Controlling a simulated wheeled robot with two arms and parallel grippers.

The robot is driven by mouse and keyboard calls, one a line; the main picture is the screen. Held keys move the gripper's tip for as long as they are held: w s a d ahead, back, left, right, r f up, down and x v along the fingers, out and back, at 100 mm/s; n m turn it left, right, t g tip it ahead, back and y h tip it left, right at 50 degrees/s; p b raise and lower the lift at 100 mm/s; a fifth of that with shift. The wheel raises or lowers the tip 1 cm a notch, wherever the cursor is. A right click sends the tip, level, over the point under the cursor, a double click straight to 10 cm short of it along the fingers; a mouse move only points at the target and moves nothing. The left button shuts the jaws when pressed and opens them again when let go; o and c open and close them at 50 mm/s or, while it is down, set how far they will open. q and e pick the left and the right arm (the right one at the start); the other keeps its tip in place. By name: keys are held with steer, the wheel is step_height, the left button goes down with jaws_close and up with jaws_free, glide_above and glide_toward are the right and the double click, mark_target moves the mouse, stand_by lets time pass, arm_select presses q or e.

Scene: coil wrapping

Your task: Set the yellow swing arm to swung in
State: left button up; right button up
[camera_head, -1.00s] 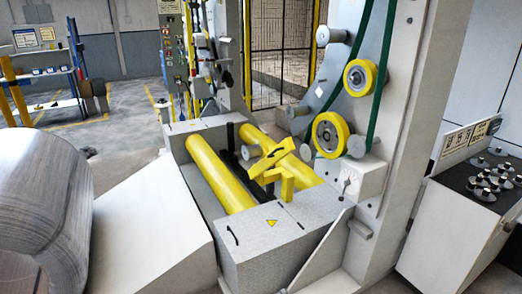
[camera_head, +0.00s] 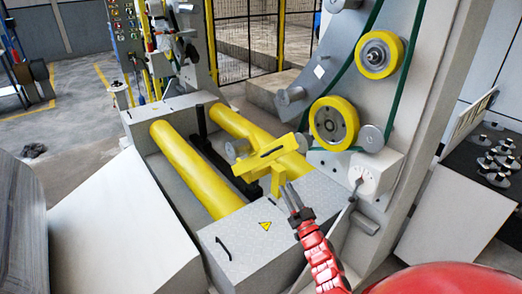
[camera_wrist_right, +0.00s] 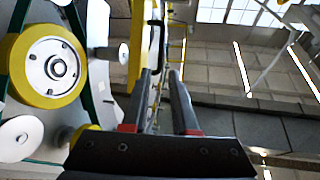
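The yellow swing arm (camera_head: 272,155) is a bar on a short yellow post at the front edge of the machine bed. It points diagonally over the right yellow roller, with a grey round end piece at its left. My right gripper (camera_head: 289,188) is just right of the post and below the bar's right end, apparently apart from it. In the right wrist view, my right gripper (camera_wrist_right: 160,72) has its two dark fingers apart with nothing between them. A yellow strip beyond the left finger seems to be the swing arm (camera_wrist_right: 136,45). My left gripper is not in view.
Two yellow rollers (camera_head: 190,165) lie in the bed. The yellow-rimmed wheel (camera_head: 334,122) and a small lever panel (camera_head: 367,176) are on the grey upright right of the swing arm. A side table (camera_head: 485,190) stands right.

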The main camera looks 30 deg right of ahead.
mark_target(267, 153)
steer(key=shift+r+x, duration=0.1)
steer(key=shift+x, duration=3.95)
steer(key=shift+r+x, duration=0.15)
steer(key=shift+x, duration=3.9)
steer(key=shift+a, duration=0.2)
jaws_close()
